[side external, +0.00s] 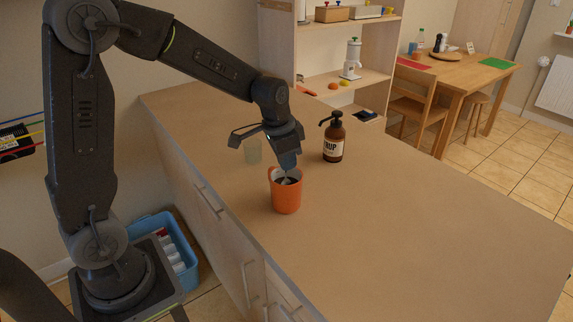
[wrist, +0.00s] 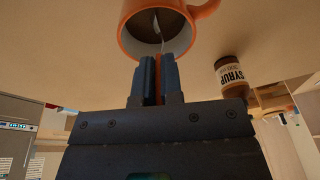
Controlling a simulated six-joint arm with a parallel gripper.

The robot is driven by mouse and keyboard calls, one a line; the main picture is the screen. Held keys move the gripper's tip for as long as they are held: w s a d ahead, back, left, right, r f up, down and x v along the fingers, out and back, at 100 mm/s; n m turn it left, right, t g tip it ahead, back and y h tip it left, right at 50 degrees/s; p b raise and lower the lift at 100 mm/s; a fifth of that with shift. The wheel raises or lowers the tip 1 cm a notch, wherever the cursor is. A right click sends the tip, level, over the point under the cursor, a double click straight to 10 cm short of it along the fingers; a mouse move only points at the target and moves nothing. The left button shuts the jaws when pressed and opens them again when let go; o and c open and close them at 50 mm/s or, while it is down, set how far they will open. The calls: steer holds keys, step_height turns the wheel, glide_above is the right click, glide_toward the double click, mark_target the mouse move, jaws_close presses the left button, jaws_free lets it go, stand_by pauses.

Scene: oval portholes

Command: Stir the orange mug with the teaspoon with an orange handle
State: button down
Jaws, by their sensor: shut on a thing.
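The orange mug (side external: 286,196) stands upright on the counter, and dark liquid shows inside it in the wrist view (wrist: 140,42). My gripper (side external: 287,160) is just above the mug. Its blue fingers (wrist: 157,80) are shut on the orange handle of the teaspoon (wrist: 160,66). The teaspoon points down into the mug, with its metal part (side external: 286,180) inside the rim. The bowl of the spoon is mostly hidden by the mug and liquid.
A brown syrup bottle with a black pump (side external: 333,138) stands behind and right of the mug. The counter (side external: 420,230) to the right is clear.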

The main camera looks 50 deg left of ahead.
steer(key=shift+w+v, duration=0.25)
steer(key=shift+v, duration=0.85)
steer(key=shift+w+v, duration=0.2)
steer(key=shift+v, duration=0.95)
steer(key=shift+w+v, duration=0.25)
steer(key=shift+v, duration=0.85)
steer(key=shift+r, duration=0.2)
steer(key=shift+w+v, duration=0.15)
steer(key=shift+v, duration=0.55)
steer(key=shift+w+v, duration=0.15)
steer(key=shift+v, duration=0.6)
steer(key=shift+d, duration=0.1)
